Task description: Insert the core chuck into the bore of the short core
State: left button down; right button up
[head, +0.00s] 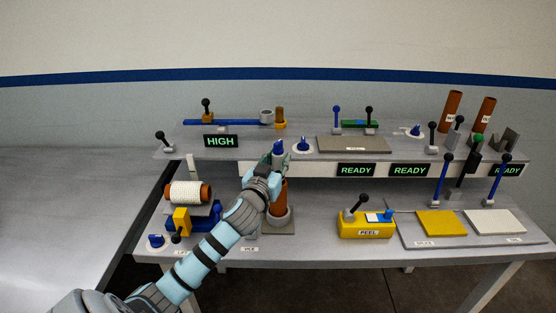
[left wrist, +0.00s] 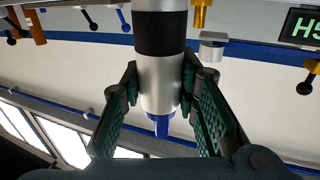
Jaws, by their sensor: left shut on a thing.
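The core chuck (head: 278,147), a silver cylinder with a blue tip, is upright in my left gripper (head: 268,172). In the left wrist view the chuck (left wrist: 158,85) also shows a black band, and the gripper's two fingers (left wrist: 160,95) press on its sides. The short core (head: 281,195), a brown tube, stands upright in a grey holder (head: 279,219) just below the gripper. The gripper hides the chuck's lower end and the core's top, so I cannot tell whether the chuck is in the bore. My right gripper is not in view.
A white roll (head: 187,193) on a brown core sits left of my arm. A yellow PEEL box (head: 367,229) stands to the right. Two tall brown tubes (head: 450,110) (head: 484,113) stand at the back right. Upright levers crowd the right side of the bench.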

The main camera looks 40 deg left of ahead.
pick_arm(q)
jog(key=shift+f+b, duration=2.25)
jog(key=shift+f, duration=0.4)
jog(key=c, duration=1.2)
grip_release()
jog(key=shift+r, duration=0.1)
jog(key=shift+s+d, duration=0.1)
jog(key=shift+s, duration=0.15)
jog(key=v, duration=1.1)
jog(key=shift+s, duration=0.3)
